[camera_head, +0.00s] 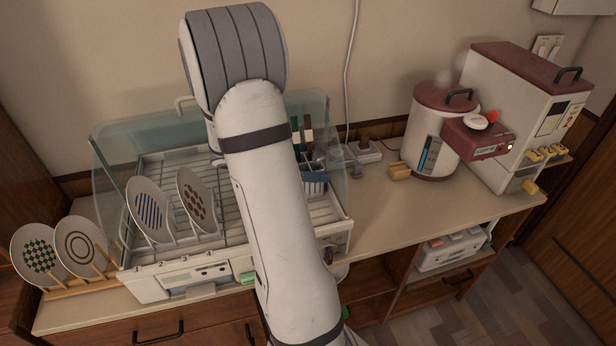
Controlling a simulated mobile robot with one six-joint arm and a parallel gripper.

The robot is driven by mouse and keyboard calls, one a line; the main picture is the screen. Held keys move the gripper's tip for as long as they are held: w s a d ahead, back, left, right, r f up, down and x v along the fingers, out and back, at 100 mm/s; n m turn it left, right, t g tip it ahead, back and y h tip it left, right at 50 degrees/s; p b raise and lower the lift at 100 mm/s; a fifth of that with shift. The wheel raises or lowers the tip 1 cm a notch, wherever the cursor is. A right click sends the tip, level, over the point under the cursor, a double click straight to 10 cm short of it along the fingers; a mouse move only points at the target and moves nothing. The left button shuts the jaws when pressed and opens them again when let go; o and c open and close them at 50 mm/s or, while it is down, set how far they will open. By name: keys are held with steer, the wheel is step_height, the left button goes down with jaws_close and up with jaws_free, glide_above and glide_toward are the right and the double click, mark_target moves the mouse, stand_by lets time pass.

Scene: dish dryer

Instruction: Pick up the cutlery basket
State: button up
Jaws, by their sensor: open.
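Upright utensils with dark and green handles (296,138) stand at the right end of the dish dryer (160,287), inside its clear cover. The cutlery basket that seems to hold them is mostly hidden; only small pale parts show below the handles, just right of my arm. A blue-striped item (315,184) sits close in front of them. My arm rises through the middle of the view and bends at the top, covering the dryer's centre. My gripper cannot be made out, so its place relative to the basket does not show.
A striped plate (150,209) and a dotted plate (196,199) stand in the dryer's left part. Two more plates stand in a wooden rack (85,285) at left. A white-and-maroon pot (428,135) and a tall dispenser (520,110) stand at right. The counter (400,215) between is fairly clear.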

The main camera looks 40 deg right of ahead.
steer(key=shift+c, duration=0.3)
steer(key=c, duration=1.2)
steer(key=shift+r, duration=0.1)
